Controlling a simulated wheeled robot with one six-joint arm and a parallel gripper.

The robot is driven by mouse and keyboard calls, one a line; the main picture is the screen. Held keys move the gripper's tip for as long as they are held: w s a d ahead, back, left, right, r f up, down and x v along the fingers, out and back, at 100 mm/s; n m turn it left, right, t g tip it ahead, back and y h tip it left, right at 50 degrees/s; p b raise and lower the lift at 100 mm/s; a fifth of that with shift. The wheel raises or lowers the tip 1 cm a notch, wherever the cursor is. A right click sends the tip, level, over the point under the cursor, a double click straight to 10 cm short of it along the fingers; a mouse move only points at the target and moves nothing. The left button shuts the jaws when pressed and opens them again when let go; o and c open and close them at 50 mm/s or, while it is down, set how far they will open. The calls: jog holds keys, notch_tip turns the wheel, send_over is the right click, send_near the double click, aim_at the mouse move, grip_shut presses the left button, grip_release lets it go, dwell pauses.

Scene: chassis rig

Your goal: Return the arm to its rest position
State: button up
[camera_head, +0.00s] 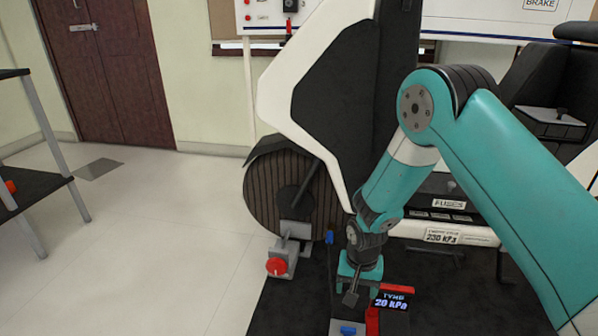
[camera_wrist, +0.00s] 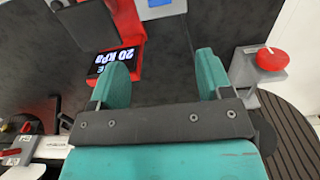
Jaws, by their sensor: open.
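My teal arm (camera_head: 395,180) is stretched forward and down from the right side of the head view, bent at its elbow. My gripper (camera_head: 351,292) hangs low beside a red gauge with a screen reading 20 kPa (camera_head: 392,299). In the wrist view my gripper (camera_wrist: 162,76) has its two teal fingers apart with nothing between them. The gauge's screen (camera_wrist: 116,59) shows just beyond the left finger. The gap between the fingers and the gauge is hard to judge.
The chassis rig has a ribbed wheel (camera_head: 268,200) and a white and black frame (camera_head: 300,75). A red knob (camera_head: 277,266) on a grey bracket stands by the wheel. A grey block with a blue part (camera_head: 347,330) is below my gripper. The pale floor (camera_head: 160,240) at left is clear.

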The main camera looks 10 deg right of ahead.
jog(key=s+a+r+n+y, duration=0.1)
jog(key=s+a+r+n, duration=0.15)
jog(key=r, duration=0.75)
jog(key=s+a+r+n+y, duration=0.15)
jog(key=s+r, duration=0.25)
jog(key=r, duration=0.6)
jog(key=s+r+n+y, duration=0.1)
jog(key=s+r+n, duration=0.2)
jog(key=s+r, duration=0.5)
jog(key=s+r+n+y, duration=0.1)
jog(key=s+r+n, duration=0.35)
jog(key=s, duration=0.55)
notch_tip(320, 180, up, 34)
jog(key=p, duration=3.4)
jog(key=shift+a+r+m, duration=0.25)
jog(key=shift+a+m, duration=0.1)
jog(key=shift+m, duration=0.1)
